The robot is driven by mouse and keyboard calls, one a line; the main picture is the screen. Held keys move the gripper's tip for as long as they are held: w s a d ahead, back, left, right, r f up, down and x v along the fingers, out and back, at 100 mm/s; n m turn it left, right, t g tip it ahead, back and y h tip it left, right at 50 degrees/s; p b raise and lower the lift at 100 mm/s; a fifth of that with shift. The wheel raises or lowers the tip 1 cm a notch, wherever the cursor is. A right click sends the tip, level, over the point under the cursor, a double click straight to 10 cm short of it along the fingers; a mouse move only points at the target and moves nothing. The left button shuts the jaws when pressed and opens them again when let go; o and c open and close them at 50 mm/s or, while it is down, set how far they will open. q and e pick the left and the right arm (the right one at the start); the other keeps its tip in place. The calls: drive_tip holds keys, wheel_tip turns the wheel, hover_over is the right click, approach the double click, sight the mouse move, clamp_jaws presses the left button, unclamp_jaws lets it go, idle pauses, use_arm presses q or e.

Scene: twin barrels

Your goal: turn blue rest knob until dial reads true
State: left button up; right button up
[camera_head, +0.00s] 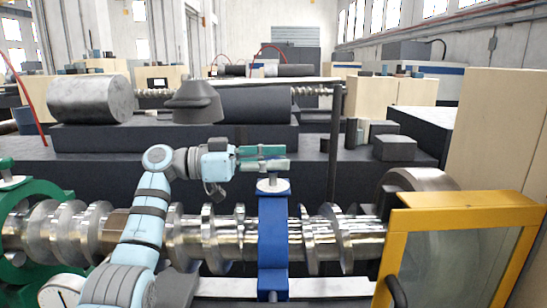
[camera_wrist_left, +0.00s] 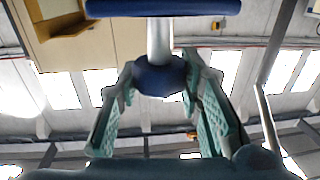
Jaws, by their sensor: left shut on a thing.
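The blue rest (camera_head: 272,235) stands upright around the shiny screw shaft (camera_head: 230,238), with a pale disc and short stem on its top. My left gripper (camera_head: 268,158) is just above that top, its teal fingers reaching to the right. In the left wrist view, the fingers close on the blue knob (camera_wrist_left: 158,76), one on each side. A pale stem runs from the knob to a blue bar (camera_wrist_left: 163,7). A white dial (camera_head: 62,291) is cut off at the lower left, and its reading is too small to tell. My right gripper is not in view.
A green rest (camera_head: 30,205) holds the shaft's left end. A yellow-framed guard (camera_head: 465,210) and a round chuck (camera_head: 420,182) stand at the right. A dark upright post (camera_head: 334,145) rises close to the right of my fingers. A grey cylinder (camera_head: 90,98) lies behind.

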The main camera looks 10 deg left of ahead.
use_arm(q)
drive_tip(key=o, duration=1.2)
drive_tip(key=v, duration=1.2)
drive_tip(key=shift+a, duration=0.1)
